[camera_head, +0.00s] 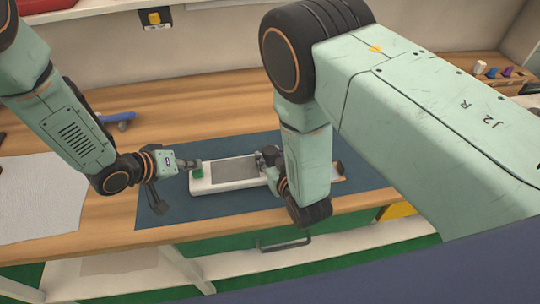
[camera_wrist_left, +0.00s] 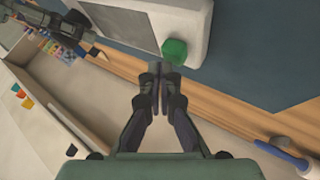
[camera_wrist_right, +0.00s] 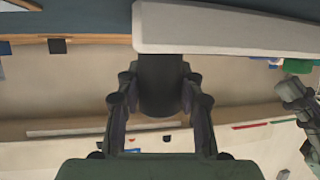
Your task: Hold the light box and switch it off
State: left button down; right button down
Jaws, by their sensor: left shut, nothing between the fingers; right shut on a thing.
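The light box (camera_head: 235,173) is a long white box with a grey panel, over the blue mat (camera_head: 165,205); I cannot tell whether it touches the mat. Its green button (camera_head: 197,173) is at the left end and also shows in the left wrist view (camera_wrist_left: 174,51). My left gripper (camera_head: 191,163) is shut and empty, its fingertips close beside the button; contact is unclear. My right gripper (camera_wrist_right: 160,90) is shut on a dark round part (camera_wrist_right: 160,85) at the light box's edge. In the head view my right arm hides part of the box.
A wooden table (camera_head: 200,130) carries the mat. A white sheet (camera_head: 40,195) lies at left, with a blue-handled tool (camera_head: 115,117) behind it. Small coloured knobs (camera_head: 492,72) stand at the back right. A wall switch (camera_head: 155,18) is behind the table.

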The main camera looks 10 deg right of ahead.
aim_at(193, 173)
pick_arm(q)
jog(key=shift+r, duration=0.1)
jog(key=shift+r, duration=2.9)
pick_arm(e)
jog(key=c, duration=0.8)
grip_release()
jog(key=shift+o, duration=0.2)
jog(key=shift+s, duration=0.1)
jog(key=shift+s+r, duration=0.15)
jog(key=shift+s, duration=0.15)
jog(key=s+d, duration=0.1)
jog(key=s, duration=0.7)
jog(key=s+d, duration=0.1)
jog(key=s, duration=0.3)
jog(key=shift+d, duration=0.3)
pick_arm(q)
jog(key=shift+s+a, duration=0.1)
pick_arm(e)
jog(key=shift+s+a, duration=0.1)
